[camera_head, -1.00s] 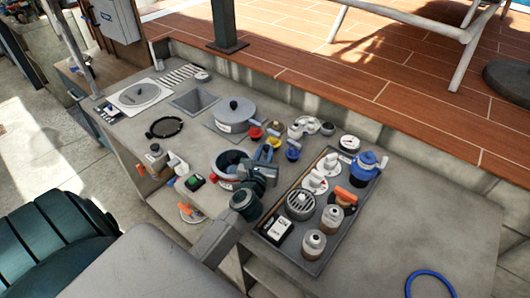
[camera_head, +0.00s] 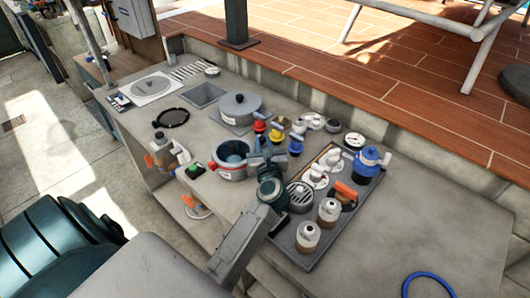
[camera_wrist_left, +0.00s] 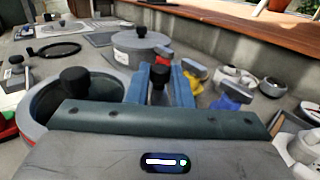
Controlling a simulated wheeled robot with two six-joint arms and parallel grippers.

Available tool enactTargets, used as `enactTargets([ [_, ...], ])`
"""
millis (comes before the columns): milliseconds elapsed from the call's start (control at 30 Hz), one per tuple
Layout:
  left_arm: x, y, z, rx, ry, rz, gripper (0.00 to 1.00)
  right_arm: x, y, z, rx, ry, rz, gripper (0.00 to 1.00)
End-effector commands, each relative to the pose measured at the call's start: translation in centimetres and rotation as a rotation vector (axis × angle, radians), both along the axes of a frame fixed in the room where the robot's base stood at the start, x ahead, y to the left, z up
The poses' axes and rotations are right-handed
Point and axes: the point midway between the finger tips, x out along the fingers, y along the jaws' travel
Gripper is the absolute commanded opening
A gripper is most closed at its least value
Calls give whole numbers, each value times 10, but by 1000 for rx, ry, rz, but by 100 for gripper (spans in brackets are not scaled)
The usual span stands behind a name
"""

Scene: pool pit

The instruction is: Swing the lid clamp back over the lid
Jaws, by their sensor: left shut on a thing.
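The pot (camera_head: 230,173) with a red band stands on the counter, its round top facing up. In the left wrist view its rim (camera_wrist_left: 38,125) and a black knob (camera_wrist_left: 75,80) on it show at the left. My left gripper (camera_head: 263,153) is at the pot's right edge. In the left wrist view its blue fingers are shut around a dark upright part with a black knob (camera_wrist_left: 160,74), apparently the lid clamp's handle. The clamp's arm is mostly hidden behind my gripper, so I cannot tell how far it lies over the lid. My right gripper is not in view.
A grey lidded pot (camera_head: 238,106) stands behind. Yellow, red and blue valves (camera_head: 295,144) stand close to the right. A grey tray (camera_head: 300,262) of fittings lies right of my arm. A black ring (camera_head: 172,118) lies left.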

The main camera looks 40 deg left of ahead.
Motion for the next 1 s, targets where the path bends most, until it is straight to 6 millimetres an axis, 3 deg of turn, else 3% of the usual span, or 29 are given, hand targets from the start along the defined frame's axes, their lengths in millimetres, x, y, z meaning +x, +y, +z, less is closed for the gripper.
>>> enactTargets([
  [167, 2, 0, -2, -4, -6, 88, 0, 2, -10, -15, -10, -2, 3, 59],
  [467, 0, 1, 0, -3, -4, 169, 0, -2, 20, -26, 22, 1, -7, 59],
  [867, 0, 2, 1, -1, -3, 177, 0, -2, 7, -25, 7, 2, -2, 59],
  [900, 0, 2, 1, -1, -3, 177, 23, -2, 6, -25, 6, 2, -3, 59],
  [1000, 0, 2, 1, -1, -3, 176, 41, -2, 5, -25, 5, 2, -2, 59],
])
